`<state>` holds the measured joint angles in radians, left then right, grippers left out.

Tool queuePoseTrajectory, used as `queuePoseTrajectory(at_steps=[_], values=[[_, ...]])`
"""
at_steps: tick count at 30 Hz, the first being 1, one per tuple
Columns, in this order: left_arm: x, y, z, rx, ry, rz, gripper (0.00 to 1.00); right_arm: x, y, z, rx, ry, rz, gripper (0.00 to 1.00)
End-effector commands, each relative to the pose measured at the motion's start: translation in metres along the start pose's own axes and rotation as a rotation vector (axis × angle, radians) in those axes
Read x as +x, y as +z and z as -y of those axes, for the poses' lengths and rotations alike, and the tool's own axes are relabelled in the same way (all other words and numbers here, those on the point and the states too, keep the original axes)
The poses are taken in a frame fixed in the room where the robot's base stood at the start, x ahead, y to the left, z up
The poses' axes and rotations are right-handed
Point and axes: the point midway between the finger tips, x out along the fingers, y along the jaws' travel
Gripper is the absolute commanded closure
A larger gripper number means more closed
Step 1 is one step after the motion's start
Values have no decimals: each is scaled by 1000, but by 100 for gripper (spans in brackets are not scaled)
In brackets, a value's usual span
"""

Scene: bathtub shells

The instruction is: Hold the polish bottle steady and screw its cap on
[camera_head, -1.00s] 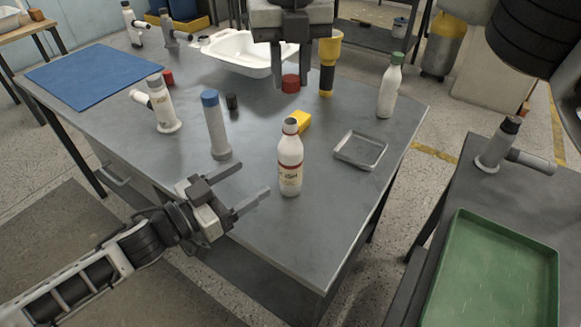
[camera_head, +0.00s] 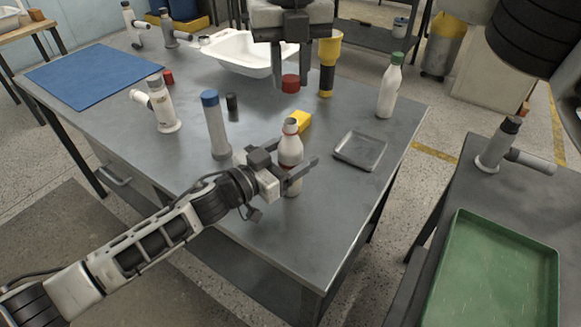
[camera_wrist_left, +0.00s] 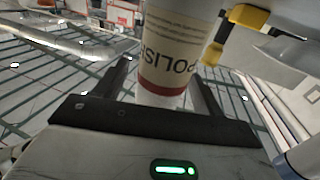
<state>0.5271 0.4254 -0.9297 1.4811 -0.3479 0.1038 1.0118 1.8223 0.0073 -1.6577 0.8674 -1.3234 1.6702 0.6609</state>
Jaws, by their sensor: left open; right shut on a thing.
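The polish bottle (camera_head: 290,150), white with a red band and an uncapped, dark-topped neck, stands upright near the table's front. My left gripper (camera_head: 298,153) is open, with its fingers on either side of the bottle. In the left wrist view the bottle (camera_wrist_left: 172,50) shows its POLISH label between the two fingers (camera_wrist_left: 163,88); I cannot tell whether they touch it. My right gripper (camera_head: 291,77) is shut on a red cap (camera_head: 290,84), held above the table, farther back than the bottle.
A yellow block (camera_head: 304,121) lies just behind the bottle. A grey tray (camera_head: 360,150) is to its right, and a blue-capped grey cylinder (camera_head: 215,125) stands to its left. A green-capped bottle (camera_head: 389,90) and a yellow-black torch (camera_head: 328,65) stand farther back.

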Motion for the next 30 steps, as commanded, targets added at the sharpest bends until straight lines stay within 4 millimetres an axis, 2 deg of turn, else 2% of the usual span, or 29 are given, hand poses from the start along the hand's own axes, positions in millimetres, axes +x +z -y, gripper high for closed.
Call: queuePoseTrajectory(at_steps=[7,12,14,15,20,27,30], values=[[0,0,0,1,0,0,31,0,0,0,0,0,0,94],[0,0,0,1,0,0,78,0,0,0,0,0,0,94],[0,0,0,1,0,0,95,0,0,0,0,0,0,94],[0,0,0,1,0,0,98,0,0,0,0,0,0,94],[0,0,0,1,0,0,98,9,0,0,0,1,-2,94],[0,0,0,1,0,0,98,44,1,0,0,1,-3,94],[0,0,0,1,0,0,98,50,1,0,0,1,-1,94]])
